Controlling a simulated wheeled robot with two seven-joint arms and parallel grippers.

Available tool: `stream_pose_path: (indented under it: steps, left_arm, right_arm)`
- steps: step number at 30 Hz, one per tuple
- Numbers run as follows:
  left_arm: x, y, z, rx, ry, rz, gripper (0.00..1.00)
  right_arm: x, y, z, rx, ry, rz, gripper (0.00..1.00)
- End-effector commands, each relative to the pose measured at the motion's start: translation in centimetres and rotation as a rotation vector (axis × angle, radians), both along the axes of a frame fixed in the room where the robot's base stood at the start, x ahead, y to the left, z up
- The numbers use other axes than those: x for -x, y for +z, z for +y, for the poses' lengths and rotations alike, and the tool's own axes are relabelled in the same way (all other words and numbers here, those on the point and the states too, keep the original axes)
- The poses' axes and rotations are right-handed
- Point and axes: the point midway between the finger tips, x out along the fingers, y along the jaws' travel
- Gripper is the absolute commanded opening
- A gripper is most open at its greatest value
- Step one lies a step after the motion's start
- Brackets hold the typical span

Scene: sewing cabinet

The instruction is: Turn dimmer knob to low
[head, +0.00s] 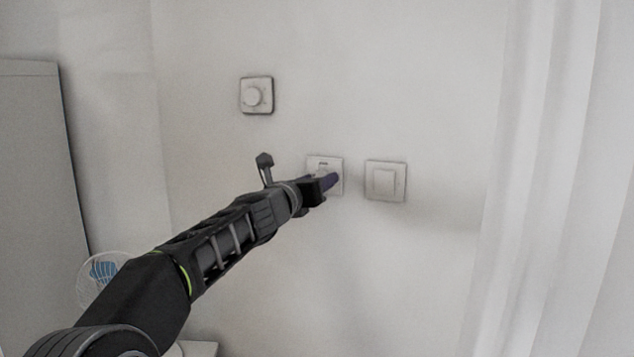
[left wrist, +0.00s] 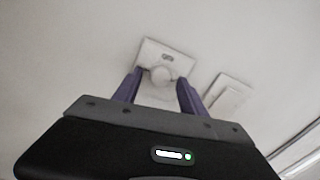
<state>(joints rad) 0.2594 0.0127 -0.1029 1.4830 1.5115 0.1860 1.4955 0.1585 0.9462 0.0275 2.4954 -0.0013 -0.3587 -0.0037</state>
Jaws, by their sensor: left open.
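A square white wall plate (head: 325,161) sits in the middle of the wall, partly hidden by my left gripper (head: 328,182) in the head view. The left wrist view shows this plate (left wrist: 150,50) with a small dark mark and a round white knob (left wrist: 162,74) on it. My left gripper (left wrist: 161,85) is open, its two purple fingers on either side of the knob. I cannot tell whether they touch it. Another plate with a round knob (head: 252,96) is higher on the wall to the left. Which knob is the dimmer is not labelled legibly. My right gripper is not in view.
A white rocker switch (head: 386,180) is close to the right of the middle plate; it also shows in the left wrist view (left wrist: 228,92). A white curtain (head: 550,180) hangs at the right. A small fan (head: 104,269) and a grey cabinet (head: 40,190) stand at the left.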

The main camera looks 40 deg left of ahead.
Motion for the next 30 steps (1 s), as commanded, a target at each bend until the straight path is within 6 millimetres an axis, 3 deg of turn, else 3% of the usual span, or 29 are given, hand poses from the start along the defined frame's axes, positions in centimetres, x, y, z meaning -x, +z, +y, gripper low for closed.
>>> stream_pose_path:
  steps: [8,21,30]
  left_arm:
    - [1.0,0.1,-0.1,0.0,0.0,-0.002,0.49]
    - [7.2,0.1,-1.4,-0.001,0.0,-0.001,0.49]
    - [7.7,0.0,-1.5,0.0,0.0,0.0,0.49]
  right_arm:
    - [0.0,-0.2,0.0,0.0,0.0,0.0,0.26]
    - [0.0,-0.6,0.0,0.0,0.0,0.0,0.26]
    - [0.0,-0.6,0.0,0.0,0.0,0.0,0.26]
